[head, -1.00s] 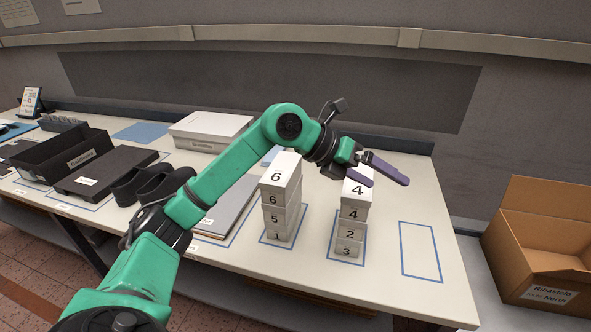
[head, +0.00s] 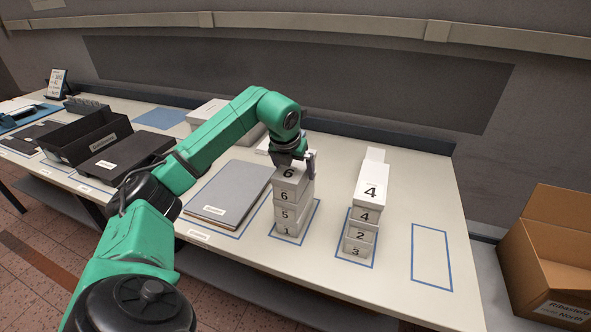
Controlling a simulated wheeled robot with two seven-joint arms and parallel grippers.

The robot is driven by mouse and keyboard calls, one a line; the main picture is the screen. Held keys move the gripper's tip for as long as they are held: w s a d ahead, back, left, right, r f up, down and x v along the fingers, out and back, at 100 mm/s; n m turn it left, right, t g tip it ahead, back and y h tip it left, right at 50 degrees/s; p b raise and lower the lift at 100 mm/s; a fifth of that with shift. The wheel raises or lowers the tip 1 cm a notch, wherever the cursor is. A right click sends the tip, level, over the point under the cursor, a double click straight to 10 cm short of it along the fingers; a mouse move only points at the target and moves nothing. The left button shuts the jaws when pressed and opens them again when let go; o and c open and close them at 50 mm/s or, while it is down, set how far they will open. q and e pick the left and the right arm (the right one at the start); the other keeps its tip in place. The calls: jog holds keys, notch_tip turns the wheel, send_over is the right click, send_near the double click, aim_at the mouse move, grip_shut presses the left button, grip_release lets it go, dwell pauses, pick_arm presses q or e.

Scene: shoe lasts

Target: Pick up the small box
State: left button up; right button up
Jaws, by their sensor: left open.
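Small white boxes stand in two stacks. The left stack (head: 291,216) shows 6, 5 and 1 on its front, with another 6 on the top face of its upper box (head: 291,183). The right stack (head: 362,238) shows 4, 2 and 3, with a 4 on the top face of its upper box (head: 373,195). My left gripper (head: 298,160) is open at the top of the left stack, pointing down over the far part of the upper box. The fingers are partly hidden, and I cannot tell whether they touch it. My right gripper is not in view.
A grey flat folder (head: 229,193) lies left of the left stack. An empty blue outline (head: 431,256) lies to the right on the table. A cardboard box (head: 550,255) stands beyond the right edge. A black open tray (head: 88,137) is at the left. My arm hides part of the table.

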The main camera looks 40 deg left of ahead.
pick_arm(q)
jog(key=shift+w+f, duration=0.3)
jog(key=shift+f, duration=0.3)
jog(key=c, duration=1.3)
jog(key=shift+o, duration=0.2)
jog(key=shift+r, duration=0.15)
